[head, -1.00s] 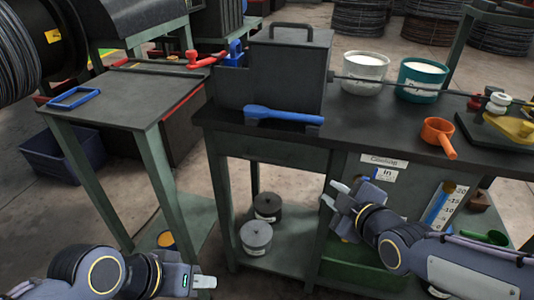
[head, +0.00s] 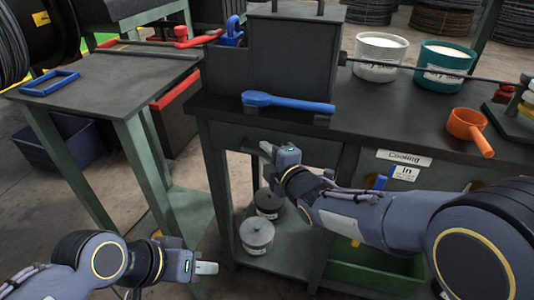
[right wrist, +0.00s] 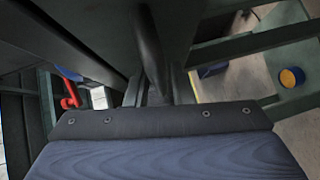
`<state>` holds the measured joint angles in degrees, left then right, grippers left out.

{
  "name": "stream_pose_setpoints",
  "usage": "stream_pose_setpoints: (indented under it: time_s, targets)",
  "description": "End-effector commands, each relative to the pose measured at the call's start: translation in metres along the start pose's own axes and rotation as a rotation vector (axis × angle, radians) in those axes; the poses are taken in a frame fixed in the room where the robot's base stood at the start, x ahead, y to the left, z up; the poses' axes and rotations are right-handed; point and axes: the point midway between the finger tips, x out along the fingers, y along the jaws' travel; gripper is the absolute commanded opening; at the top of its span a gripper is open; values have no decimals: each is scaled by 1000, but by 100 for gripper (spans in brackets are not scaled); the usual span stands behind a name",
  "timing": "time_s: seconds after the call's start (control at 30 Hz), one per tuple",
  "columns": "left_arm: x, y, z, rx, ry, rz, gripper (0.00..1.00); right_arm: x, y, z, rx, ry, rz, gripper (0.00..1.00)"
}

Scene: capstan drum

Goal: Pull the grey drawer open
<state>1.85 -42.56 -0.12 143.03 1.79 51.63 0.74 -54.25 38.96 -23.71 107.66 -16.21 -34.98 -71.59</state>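The grey drawer (head: 228,133) is a dark front under the left part of the black bench top. It looks flush with the bench, its right part hidden behind my right gripper. My right gripper (head: 268,148) is in front of the drawer, just below the bench edge. Its gap is not clear, and I cannot tell whether it touches the drawer. In the right wrist view a dark round bar (right wrist: 150,45) stands ahead of the gripper body; it may be the drawer's handle. My left gripper (head: 207,268) is low at the front, away from the drawer, its opening unclear.
A blue-handled tool (head: 285,103) lies at the bench's front edge. An orange cup (head: 466,123) stands further right. Two lidded pots (head: 257,233) sit on the lower shelf. A side table (head: 110,80) stands left, with floor between it and the bench.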

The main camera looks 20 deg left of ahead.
Motion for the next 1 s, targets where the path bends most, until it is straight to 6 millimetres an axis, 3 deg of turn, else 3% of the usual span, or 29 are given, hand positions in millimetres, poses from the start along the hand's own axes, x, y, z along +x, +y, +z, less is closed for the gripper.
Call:
stream_pose_setpoints:
  time_s: [0.27,0.47,1.0]
  targets:
    - [0,0,0,0,0,0,36,3,0,0,1,-1,-1,22]
    - [0,0,0,0,0,0,36,2,0,0,1,-1,-1,0]
    - [8,-4,4,0,0,0,36,-4,-5,-6,1,0,-1,0]
